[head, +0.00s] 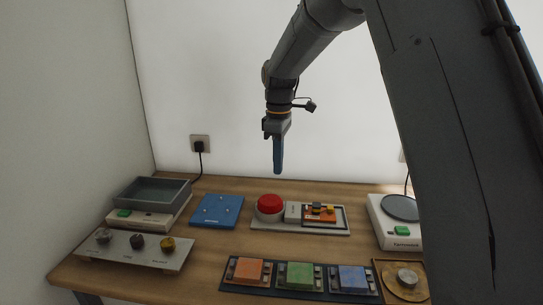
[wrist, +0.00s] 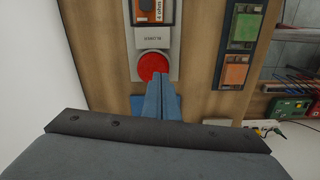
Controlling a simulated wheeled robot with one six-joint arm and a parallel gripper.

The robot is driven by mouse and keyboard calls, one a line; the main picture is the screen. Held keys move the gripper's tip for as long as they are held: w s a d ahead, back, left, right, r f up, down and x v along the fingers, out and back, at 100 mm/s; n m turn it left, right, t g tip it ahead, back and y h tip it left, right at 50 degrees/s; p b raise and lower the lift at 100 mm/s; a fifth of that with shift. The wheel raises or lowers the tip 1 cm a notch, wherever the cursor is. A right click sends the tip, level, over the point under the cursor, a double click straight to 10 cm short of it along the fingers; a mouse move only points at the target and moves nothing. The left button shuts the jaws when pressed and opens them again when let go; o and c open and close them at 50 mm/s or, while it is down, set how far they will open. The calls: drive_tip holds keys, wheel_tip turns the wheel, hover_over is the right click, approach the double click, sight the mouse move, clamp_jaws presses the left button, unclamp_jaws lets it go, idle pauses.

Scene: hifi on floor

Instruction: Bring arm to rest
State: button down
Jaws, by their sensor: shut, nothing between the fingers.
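My gripper (head: 278,168) hangs from my raised arm in the head view, fingers pointing down above the back of the wooden table (head: 215,255). Its blue fingers are closed together with nothing between them. They also show in the wrist view (wrist: 168,85), where they overlap the lower edge of the red button (wrist: 153,66). In the head view the red button (head: 270,204) sits below the gripper, with clear space between them.
A blue plate (head: 216,211), a grey tray (head: 152,193) and a panel with knobs (head: 136,250) stand to the left. Orange, green (head: 300,276) and blue blocks lie at the front. A white device with a round plate (head: 401,208) stands at the right.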

drive_tip(key=s+d+f+m, duration=0.3)
drive_tip(key=s+m, duration=0.1)
drive_tip(key=s, duration=0.5)
drive_tip(key=s+d+f+m, duration=0.4)
drive_tip(key=s+m, duration=0.1)
drive_tip(key=s, duration=0.5)
drive_tip(key=s+d+f+m+t, duration=0.1)
drive_tip(key=s+d+f+m, duration=0.2)
drive_tip(key=s, duration=0.7)
drive_tip(key=shift+s+d+f+m, duration=0.15)
drive_tip(key=shift+d+m, duration=0.6)
drive_tip(key=shift+m, duration=0.25)
